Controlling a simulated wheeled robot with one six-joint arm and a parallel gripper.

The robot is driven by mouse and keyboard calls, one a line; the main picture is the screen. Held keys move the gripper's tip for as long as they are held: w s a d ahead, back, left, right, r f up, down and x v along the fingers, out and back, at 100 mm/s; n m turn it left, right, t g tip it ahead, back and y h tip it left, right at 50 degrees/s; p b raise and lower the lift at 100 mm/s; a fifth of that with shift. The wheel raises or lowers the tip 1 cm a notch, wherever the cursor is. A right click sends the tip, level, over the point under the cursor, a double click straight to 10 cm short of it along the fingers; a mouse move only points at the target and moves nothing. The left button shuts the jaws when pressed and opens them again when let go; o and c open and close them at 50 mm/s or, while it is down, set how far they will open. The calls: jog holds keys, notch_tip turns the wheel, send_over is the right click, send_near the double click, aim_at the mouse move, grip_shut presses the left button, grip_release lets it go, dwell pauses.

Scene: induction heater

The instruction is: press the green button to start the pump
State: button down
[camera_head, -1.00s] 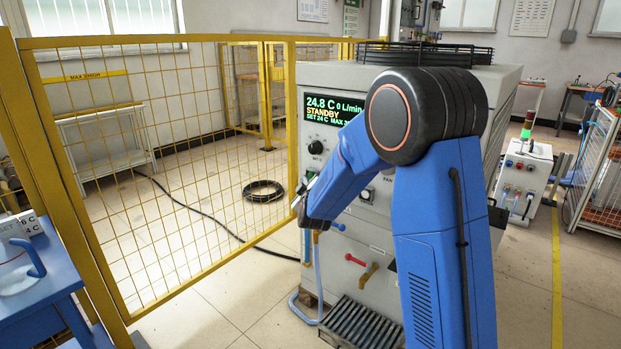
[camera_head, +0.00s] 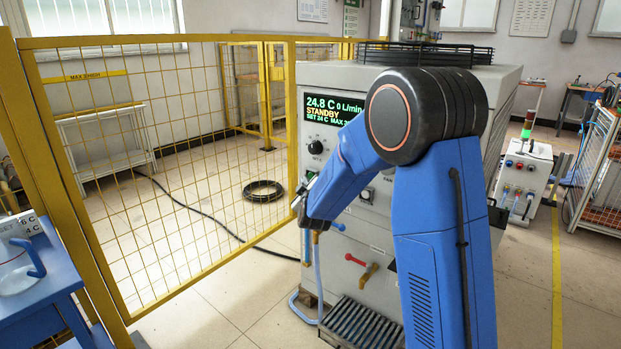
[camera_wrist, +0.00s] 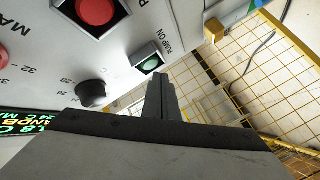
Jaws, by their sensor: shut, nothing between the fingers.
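The green button (camera_wrist: 151,64) sits in a square housing labelled PUMP ON on the grey machine's front panel in the wrist view. My gripper (camera_wrist: 161,78) is shut and empty, its fingertips close to the lower right of the button in that picture. I cannot tell whether they touch the panel. In the head view my gripper (camera_head: 298,204) is at the left side of the machine front (camera_head: 385,229), partly hidden by my forearm. The display (camera_head: 333,113) reads 24.8 C, 0 L/min, STANDBY.
A red button (camera_wrist: 96,10) and a black knob (camera_wrist: 91,94) are near the green button. Red and blue valve handles and a hose are low on the machine. A yellow mesh fence (camera_head: 190,150) stands at left. A blue table (camera_head: 40,280) is at the lower left.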

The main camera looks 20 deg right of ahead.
jog(key=shift+d, duration=0.15)
dwell(0.7)
jog(key=shift+w+d, duration=0.2)
jog(key=shift+d, duration=0.05)
jog(key=shift+w+d, duration=0.3)
jog(key=shift+d, duration=0.05)
dwell(1.0)
jog(key=shift+s+a, duration=0.5)
jog(key=shift+a, duration=0.2)
jog(key=shift+a, duration=0.1)
dwell(0.3)
jog(key=shift+s+a, duration=0.75)
jog(key=shift+a, duration=0.25)
jog(key=shift+s+a, duration=0.75)
jog(key=shift+a, duration=0.2)
